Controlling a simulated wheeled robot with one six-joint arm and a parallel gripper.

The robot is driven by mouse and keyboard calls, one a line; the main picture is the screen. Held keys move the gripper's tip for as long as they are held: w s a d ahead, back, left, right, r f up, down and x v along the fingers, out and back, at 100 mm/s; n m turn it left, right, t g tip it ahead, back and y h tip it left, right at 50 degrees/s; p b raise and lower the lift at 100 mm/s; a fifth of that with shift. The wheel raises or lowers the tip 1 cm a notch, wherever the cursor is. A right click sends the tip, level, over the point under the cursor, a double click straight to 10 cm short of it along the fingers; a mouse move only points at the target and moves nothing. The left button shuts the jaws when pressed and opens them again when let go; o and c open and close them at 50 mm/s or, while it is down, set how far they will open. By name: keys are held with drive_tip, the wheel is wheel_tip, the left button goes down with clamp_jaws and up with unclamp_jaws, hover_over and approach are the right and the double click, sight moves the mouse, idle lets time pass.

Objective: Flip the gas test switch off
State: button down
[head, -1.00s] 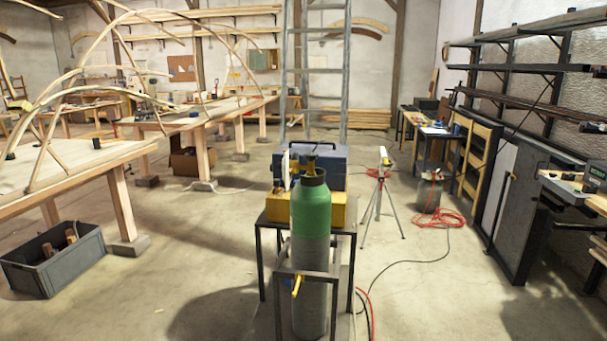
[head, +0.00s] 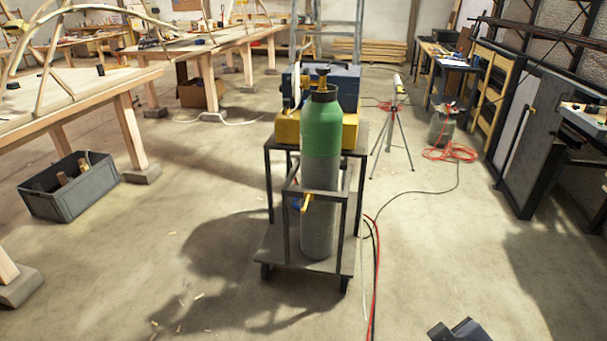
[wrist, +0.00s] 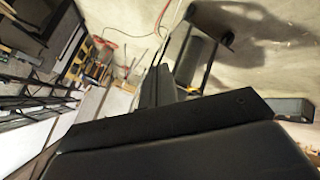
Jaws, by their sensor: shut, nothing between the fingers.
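A welding machine with a blue body (head: 346,86) and a yellow base (head: 288,128) sits on a wheeled cart (head: 275,238) in the head view. A green and grey gas cylinder (head: 322,150) stands upright on the cart in front of the machine and hides much of it. I cannot make out the gas test switch in either view. My gripper (wrist: 158,70) is shut and empty in the wrist view, apart from the cart and machine. A dark part of my arm shows at the bottom right of the head view.
Red and black hoses (head: 374,260) run along the floor right of the cart. A tripod (head: 398,125) stands behind it to the right. A grey crate (head: 72,186) lies on the floor at left, near wooden workbenches. The floor in front of the cart is mostly clear.

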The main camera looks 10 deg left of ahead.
drive_tip(key=w+f+n+t+y+b, duration=0.1)
drive_tip(key=w+f+n+t+b, duration=0.1)
drive_tip(key=w+n+t+b, duration=0.2)
drive_tip(key=w+a+f+n+t+y+b, duration=0.1)
drive_tip(key=w+f+n+t+y+b, duration=0.1)
drive_tip(key=w+b, duration=0.7)
drive_tip(key=f+n+t+b, duration=0.1)
drive_tip(key=n+t+b, duration=0.1)
drive_tip(key=n, duration=0.1)
drive_tip(key=shift+a+b, duration=0.3)
drive_tip(key=shift+b, duration=0.1)
drive_tip(key=shift+f, duration=0.15)
